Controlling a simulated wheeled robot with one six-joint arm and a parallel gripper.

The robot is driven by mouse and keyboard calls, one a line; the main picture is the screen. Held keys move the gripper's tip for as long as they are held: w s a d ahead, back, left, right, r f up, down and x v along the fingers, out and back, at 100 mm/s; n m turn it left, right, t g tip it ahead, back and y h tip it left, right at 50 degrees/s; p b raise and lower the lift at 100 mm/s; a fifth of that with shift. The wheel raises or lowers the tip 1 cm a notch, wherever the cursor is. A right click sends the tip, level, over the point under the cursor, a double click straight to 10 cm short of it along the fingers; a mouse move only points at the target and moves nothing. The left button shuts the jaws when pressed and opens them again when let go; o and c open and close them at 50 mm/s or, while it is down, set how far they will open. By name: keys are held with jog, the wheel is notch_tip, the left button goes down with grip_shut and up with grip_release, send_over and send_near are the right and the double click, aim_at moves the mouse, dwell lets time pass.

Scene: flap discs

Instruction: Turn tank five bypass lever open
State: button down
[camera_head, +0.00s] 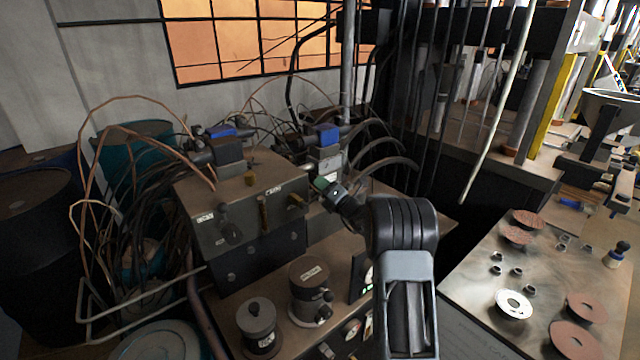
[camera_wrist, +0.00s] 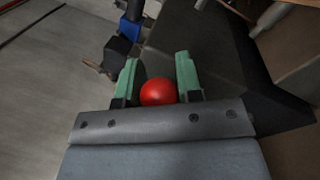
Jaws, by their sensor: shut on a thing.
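In the wrist view, my gripper (camera_wrist: 157,76) has its two green-padded fingers on either side of a round red knob (camera_wrist: 158,92). The fingers are shut on this knob. The lever stem under the knob is hidden. In the head view, my gripper (camera_head: 322,184) is at the right end of the tank block (camera_head: 240,205), and the red knob does not show there. Brass-coloured handles (camera_head: 263,213) stand on the block's front face, left of my gripper. Small white labels on the block are too small to read.
Blue-capped valves (camera_head: 328,137) and dark hoses stand behind the gripper. Two grey canisters (camera_head: 312,285) stand in front of the block. A metal bench (camera_head: 475,290) at right holds flap discs (camera_head: 513,304) and several nuts. Dark drums (camera_head: 38,225) stand at left.

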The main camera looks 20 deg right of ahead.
jog(key=shift+w+d+f+m+h, duration=0.15)
jog(key=shift+f+m+h, duration=0.1)
jog(key=shift+f+m, duration=0.7)
jog(key=shift+s+d+f+m+h, duration=0.1)
jog(key=shift+f+m+h, duration=0.3)
jog(key=shift+m, duration=0.85)
jog(key=shift+f, duration=0.2)
jog(key=c, duration=0.8)
grip_release()
jog(key=shift+r, duration=0.1)
jog(key=s+a+r, duration=0.1)
jog(key=s+r, duration=0.3)
jog(key=s+r+b, duration=0.1)
jog(key=s+r, duration=0.3)
jog(key=s, duration=0.1)
jog(key=s+a+r+b, duration=0.1)
jog(key=s+r, duration=0.3)
jog(key=r, duration=0.1)
jog(key=shift+s+a, duration=0.3)
jog(key=shift+s, duration=0.05)
